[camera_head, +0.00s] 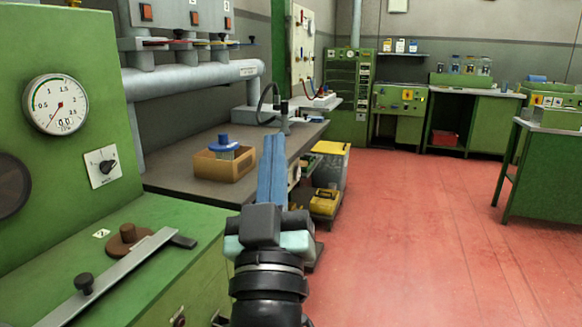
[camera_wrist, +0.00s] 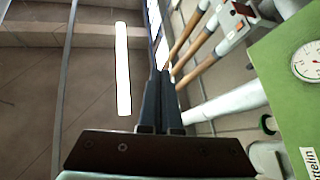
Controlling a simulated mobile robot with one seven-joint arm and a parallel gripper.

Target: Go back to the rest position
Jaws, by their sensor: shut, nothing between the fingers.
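My gripper (camera_head: 271,142) stands upright in the middle of the head view, its blue-grey fingers together and pointing up. In the wrist view the two dark fingers (camera_wrist: 160,75) lie side by side with nothing between them. The gripper is in the air, in front of the grey workbench in the picture, and touches nothing that I can see. No cork stopper can be made out in either view.
A green machine with a gauge (camera_head: 56,104) stands close at left. The workbench (camera_head: 170,172) carries a cardboard box (camera_head: 224,165) with a blue-topped object. A yellow-lidded bin (camera_head: 331,149) stands beside the bench. The red floor (camera_head: 430,230) at right is clear.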

